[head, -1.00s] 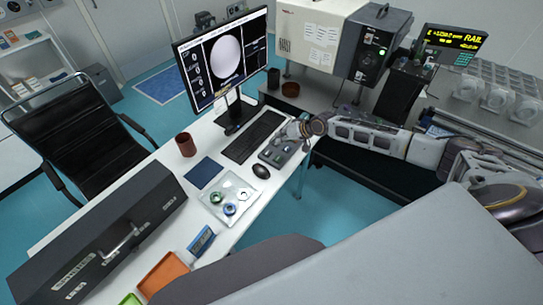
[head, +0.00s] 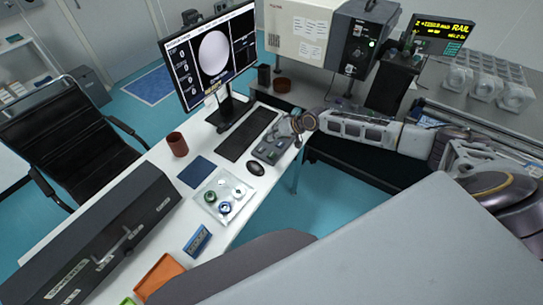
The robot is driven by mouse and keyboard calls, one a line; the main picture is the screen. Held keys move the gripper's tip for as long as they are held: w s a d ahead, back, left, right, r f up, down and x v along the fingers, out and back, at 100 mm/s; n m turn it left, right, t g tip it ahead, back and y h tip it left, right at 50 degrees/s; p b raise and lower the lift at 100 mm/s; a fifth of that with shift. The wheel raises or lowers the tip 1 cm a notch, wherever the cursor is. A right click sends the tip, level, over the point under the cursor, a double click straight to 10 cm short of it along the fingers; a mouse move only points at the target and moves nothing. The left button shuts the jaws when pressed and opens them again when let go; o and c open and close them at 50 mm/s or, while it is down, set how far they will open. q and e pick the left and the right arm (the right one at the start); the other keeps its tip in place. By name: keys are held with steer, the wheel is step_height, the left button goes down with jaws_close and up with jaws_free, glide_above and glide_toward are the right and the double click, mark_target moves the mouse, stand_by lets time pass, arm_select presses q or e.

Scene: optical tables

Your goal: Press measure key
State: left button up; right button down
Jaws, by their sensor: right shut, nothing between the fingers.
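A small grey key box (head: 270,149) with several keys lies on the white desk, right of the black keyboard (head: 246,135). Which key is the measure key is too small to tell. My right gripper (head: 291,127) is shut and empty, at the far right end of the key box. Its fingertips are small here, and I cannot tell whether they touch a key. The monitor (head: 210,55) shows a pale round disc on a dark screen. My left gripper is not in view.
A black mouse (head: 256,169), a blue pad (head: 195,172), a clear tray (head: 209,207) with small rings and a brown cup (head: 177,144) are on the desk. A long dark case (head: 100,240) lies at front left. An orange tray (head: 160,274) is near the front edge.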

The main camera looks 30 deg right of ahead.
steer(key=b, duration=0.5)
glide_above(273, 153)
steer(key=shift+f, duration=2.55)
steer(key=shift+w+a+f+b, duration=0.1)
steer(key=shift+f+b, duration=0.45)
steer(key=shift+f, duration=0.7)
steer(key=shift+f+b, duration=0.4)
steer(key=shift+f, duration=0.5)
steer(key=shift+r, duration=0.2)
steer(key=shift+r+p, duration=0.7)
steer(key=shift+p, duration=0.15)
steer(key=shift+r+p, duration=2.25)
steer(key=shift+r, duration=0.25)
